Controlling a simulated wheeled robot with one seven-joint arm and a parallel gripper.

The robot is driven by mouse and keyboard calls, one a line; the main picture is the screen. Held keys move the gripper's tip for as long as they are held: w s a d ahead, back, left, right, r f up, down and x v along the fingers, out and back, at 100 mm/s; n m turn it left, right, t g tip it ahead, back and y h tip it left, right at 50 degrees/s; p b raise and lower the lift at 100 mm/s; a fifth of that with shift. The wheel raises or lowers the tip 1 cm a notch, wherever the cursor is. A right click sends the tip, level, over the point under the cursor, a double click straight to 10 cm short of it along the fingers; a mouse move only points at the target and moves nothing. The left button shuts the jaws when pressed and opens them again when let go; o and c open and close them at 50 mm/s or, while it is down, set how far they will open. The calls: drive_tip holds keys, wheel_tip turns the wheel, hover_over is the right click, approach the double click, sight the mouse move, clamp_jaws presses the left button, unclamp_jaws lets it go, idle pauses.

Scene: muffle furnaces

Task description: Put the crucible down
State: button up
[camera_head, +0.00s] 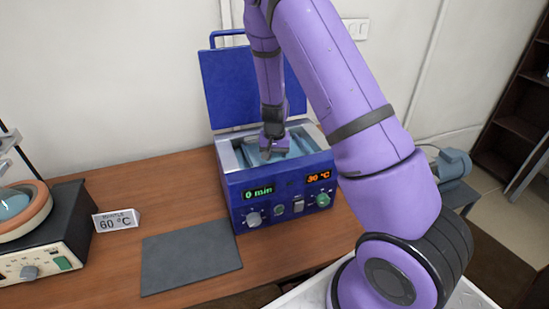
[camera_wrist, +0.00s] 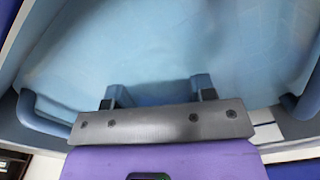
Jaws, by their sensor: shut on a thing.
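My gripper (camera_head: 273,152) reaches down into the open top of a blue bath-like unit (camera_head: 275,193). Its two fingers (camera_wrist: 160,92) show in the wrist view, apart, with a pale blue-grey thing between them. They are shut on this thing, but I cannot tell its shape or whether it is the crucible. No crucible can be made out clearly in either view. A wide pale blue surface (camera_wrist: 165,45) fills most of the wrist view beyond the fingers. Whether the held thing touches anything below is hidden.
The unit's blue lid (camera_head: 232,88) stands open behind. Its displays read 0 min and 30 °C. A dark grey mat (camera_head: 190,262) lies bare on the wooden table (camera_head: 120,175). A 60 °C card (camera_head: 117,220) and a heater with an orange-brown ring (camera_head: 22,212) stand at left.

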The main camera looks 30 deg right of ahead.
drive_tip(key=o, duration=0.9)
